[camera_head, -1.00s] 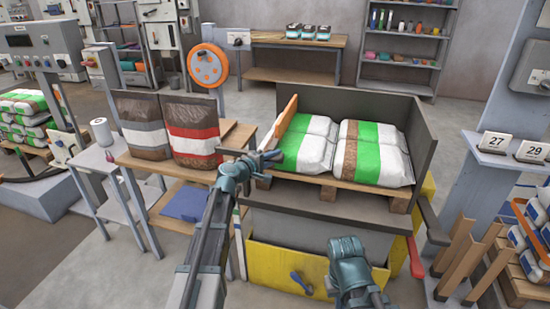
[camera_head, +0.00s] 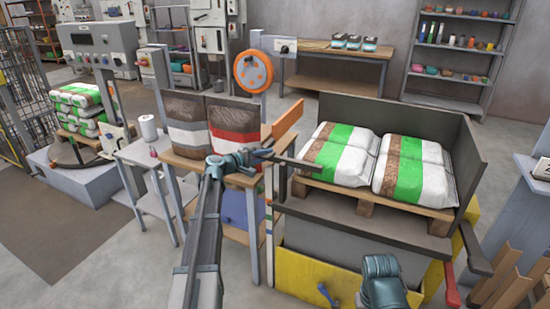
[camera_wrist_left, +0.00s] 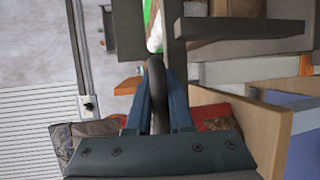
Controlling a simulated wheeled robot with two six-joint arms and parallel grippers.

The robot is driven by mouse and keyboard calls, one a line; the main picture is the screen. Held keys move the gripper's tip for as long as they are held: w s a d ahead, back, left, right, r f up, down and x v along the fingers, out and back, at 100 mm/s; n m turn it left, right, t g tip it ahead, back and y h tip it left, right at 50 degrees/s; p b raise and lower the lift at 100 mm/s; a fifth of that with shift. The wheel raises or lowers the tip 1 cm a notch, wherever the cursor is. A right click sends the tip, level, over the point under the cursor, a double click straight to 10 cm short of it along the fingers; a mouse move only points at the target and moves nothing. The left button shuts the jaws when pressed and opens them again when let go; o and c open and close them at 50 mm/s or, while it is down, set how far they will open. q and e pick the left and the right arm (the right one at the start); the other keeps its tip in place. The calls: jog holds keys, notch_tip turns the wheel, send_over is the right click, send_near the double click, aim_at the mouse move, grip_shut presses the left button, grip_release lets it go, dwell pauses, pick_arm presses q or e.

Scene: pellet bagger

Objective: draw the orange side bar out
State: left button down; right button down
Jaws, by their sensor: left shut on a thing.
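The orange side bar (camera_head: 288,119) is a flat orange panel at the left side of the pallet station, left of the bags and partly hidden behind a dark bar. My left gripper (camera_head: 256,155) is in front of it at the station's front left. In the left wrist view, the left gripper (camera_wrist_left: 158,105) is shut on a dark rounded handle (camera_wrist_left: 157,80). A piece of orange (camera_wrist_left: 129,86) shows beside the fingers there. How the handle joins the side bar is not clear.
White-and-green bags (camera_head: 339,155) lie on a wooden pallet (camera_head: 365,203) inside dark station walls (camera_head: 385,112). A wooden table (camera_head: 185,165) with brown bags (camera_head: 234,130) stands close on the left. A yellow panel (camera_head: 330,283) and red lever (camera_head: 452,285) are below and right.

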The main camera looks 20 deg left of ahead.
pick_arm(q)
jog(key=shift+a, duration=0.2)
jog(key=c, duration=0.8)
grip_release()
jog(key=p+v, duration=0.2)
jog(key=v, duration=1.2)
jog(key=shift+d+r, duration=0.1)
